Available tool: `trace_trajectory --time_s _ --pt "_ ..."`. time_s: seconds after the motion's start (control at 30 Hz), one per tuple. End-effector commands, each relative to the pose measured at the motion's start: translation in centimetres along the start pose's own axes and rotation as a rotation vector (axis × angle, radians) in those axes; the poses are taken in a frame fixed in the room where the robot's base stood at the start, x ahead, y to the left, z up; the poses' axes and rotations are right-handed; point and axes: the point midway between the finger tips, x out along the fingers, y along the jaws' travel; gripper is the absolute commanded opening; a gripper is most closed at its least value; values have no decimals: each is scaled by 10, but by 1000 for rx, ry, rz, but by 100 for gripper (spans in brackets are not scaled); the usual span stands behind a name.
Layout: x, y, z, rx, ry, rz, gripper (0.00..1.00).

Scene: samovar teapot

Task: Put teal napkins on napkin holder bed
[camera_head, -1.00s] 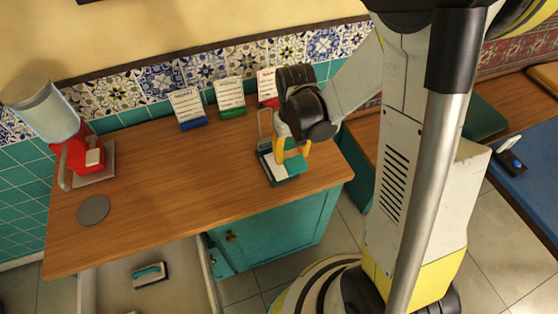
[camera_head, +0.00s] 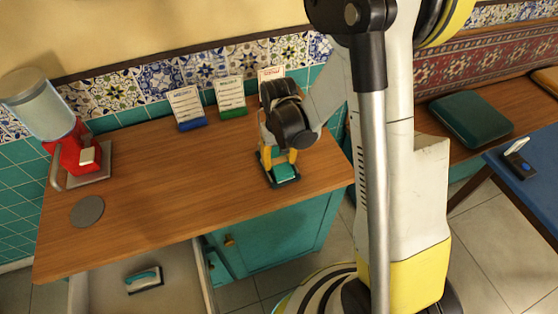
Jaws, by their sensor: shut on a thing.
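The napkin holder (camera_head: 295,181) is a dark tray near the right end of the wooden counter. The teal napkins (camera_head: 284,172) are a small teal stack over its bed. My gripper (camera_head: 279,159) points down with its yellow fingers around the stack, shut on the teal napkins. The napkins look level and at or just above the bed; I cannot tell whether they touch it. My gripper and wrist hide the back of the holder.
Card stands (camera_head: 187,108) line the tiled wall. A red-based dispenser (camera_head: 75,150) and a grey disc (camera_head: 87,211) are at the counter's left. An open drawer (camera_head: 180,290) below holds a small teal-and-white item (camera_head: 144,280). The counter's middle is clear.

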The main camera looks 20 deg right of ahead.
Motion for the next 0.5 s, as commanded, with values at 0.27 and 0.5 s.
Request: trace_trajectory --time_s 0.27,0.5 --pt "1 0 0 0 0 0 69" --pt "-6 0 0 0 0 0 69"
